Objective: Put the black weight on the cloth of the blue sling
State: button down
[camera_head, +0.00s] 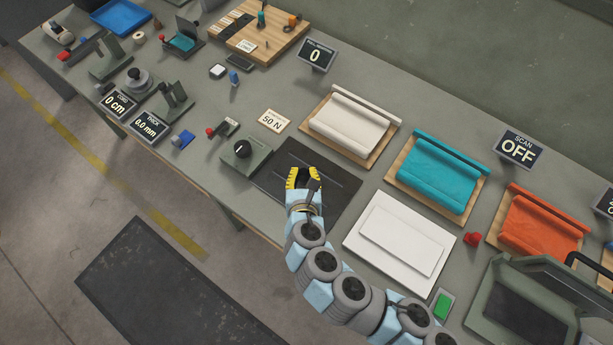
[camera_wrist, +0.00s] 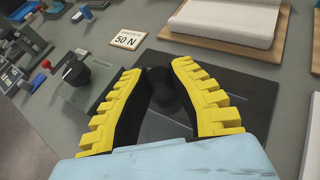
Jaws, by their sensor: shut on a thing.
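My gripper (camera_head: 303,177) has yellow ribbed fingers and is over the black mat at the middle of the bench. In the wrist view my gripper (camera_wrist: 165,80) is shut on a dark rounded thing, the black weight (camera_wrist: 161,84), between the fingertips. Its lower part is hard to tell from the dark mat behind it. The blue sling (camera_head: 437,176), a teal cloth with a dark bar along its back edge, lies on a wooden board to the right of my gripper, apart from it.
A white sling (camera_head: 350,124) and an orange sling (camera_head: 540,226) lie on boards either side. A flat white panel (camera_head: 400,241) is right of my gripper. The black mat (camera_head: 290,160) lies beneath it. A dial box (camera_head: 243,152) stands left. A "SCAN OFF" sign (camera_head: 517,150) stands behind.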

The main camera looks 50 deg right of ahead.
aim_at(306, 169)
jog(key=d+f, duration=0.1)
jog(key=w+d+f, duration=0.1)
jog(key=f, duration=0.1)
jog(key=w+d+f+b, duration=0.1)
jog(key=shift+f, duration=0.2)
jog(key=shift+w+d+f, duration=0.1)
jog(key=shift+d+f, duration=0.15)
jog(key=shift+f, duration=0.15)
jog(key=shift+f+b, duration=0.45)
jog(key=shift+f, duration=1)
jog(key=shift+f, duration=0.15)
jog(key=c, duration=1.1)
grip_release()
jog(key=shift+o, duration=0.2)
